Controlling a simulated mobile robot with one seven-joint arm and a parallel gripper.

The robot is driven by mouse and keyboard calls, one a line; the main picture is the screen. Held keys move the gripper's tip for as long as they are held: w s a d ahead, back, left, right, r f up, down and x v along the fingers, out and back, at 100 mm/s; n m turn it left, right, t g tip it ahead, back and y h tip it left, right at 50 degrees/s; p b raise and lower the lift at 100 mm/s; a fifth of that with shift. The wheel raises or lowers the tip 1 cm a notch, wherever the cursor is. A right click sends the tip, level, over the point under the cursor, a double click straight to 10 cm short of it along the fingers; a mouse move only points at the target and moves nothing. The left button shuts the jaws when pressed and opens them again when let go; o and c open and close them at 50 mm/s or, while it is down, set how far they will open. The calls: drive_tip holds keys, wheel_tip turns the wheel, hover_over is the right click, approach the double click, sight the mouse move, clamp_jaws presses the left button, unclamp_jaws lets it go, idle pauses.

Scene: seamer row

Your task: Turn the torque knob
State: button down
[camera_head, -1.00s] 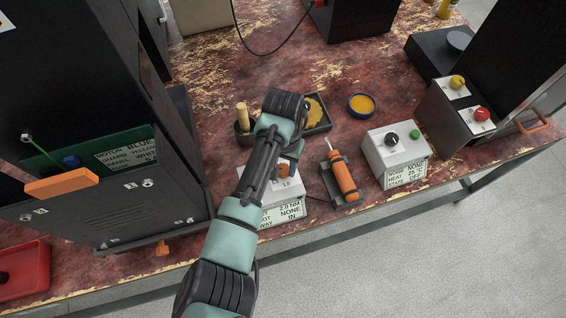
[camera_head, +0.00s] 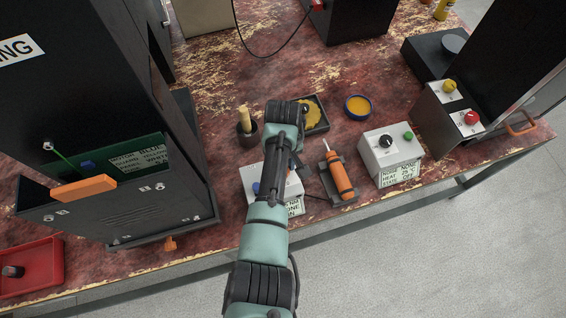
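A white box (camera_head: 291,188) with a label plate (camera_head: 295,206) on its front stands near the table's front edge, left of an orange screwdriver. My arm crosses in front of it and hides much of its top. A blue part (camera_head: 256,188) shows at its left side. I cannot make out a torque knob on it; my arm may cover it. My gripper is mostly hidden behind my arm. Only a small dark part of my arm's end (camera_head: 299,165) shows over the box's back right, so finger opening and contact cannot be told.
The orange screwdriver (camera_head: 339,178) lies in a dark holder to the right. Beyond it is a white box with a black knob (camera_head: 386,142) and a green button (camera_head: 408,136). A black cabinet (camera_head: 110,110) stands at left. A pot (camera_head: 247,134), a tray and a blue-rimmed dish (camera_head: 358,106) lie behind.

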drive_tip(key=shift+n, duration=1)
drive_tip(key=shift+w, duration=0.1)
drive_tip(key=shift+c, duration=2.1)
unclamp_jaws()
wheel_tip(320, 180, up, 13)
